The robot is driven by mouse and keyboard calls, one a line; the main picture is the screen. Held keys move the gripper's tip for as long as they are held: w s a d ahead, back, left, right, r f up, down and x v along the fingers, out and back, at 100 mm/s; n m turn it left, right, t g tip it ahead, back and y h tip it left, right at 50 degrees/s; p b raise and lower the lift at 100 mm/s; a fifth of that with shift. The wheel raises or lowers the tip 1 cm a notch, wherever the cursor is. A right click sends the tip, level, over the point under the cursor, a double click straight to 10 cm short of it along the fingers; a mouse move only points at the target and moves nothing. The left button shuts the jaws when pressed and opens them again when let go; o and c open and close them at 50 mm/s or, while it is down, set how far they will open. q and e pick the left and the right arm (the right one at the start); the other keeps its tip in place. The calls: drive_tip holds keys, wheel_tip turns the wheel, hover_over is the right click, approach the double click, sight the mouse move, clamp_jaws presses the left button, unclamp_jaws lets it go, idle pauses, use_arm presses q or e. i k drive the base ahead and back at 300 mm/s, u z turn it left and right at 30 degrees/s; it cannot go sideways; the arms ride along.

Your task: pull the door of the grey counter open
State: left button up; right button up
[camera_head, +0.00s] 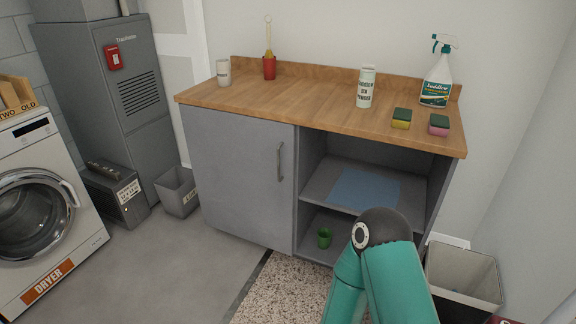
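The grey counter has a wooden top (310,100) and stands against the back wall. Its grey door (232,180) covers the left half of the front and looks closed, flush with the frame. A vertical metal bar handle (280,161) sits near the door's right edge. The right half is open, with a shelf (318,182) inside. A teal arm of mine rises from the bottom, right of centre, in front of the open half and hides part of it. Neither of my grippers shows, and nothing is touching the handle.
A spray bottle (437,78), canister (366,87) and two sponges (401,119) are on top. A grey bin (178,191) stands left, another bin (462,275) right. Floor before the door is clear.

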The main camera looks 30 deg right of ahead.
sight(243, 167)
drive_tip(key=u, duration=0.05)
drive_tip(key=i, duration=1)
drive_tip(key=z, duration=0.05)
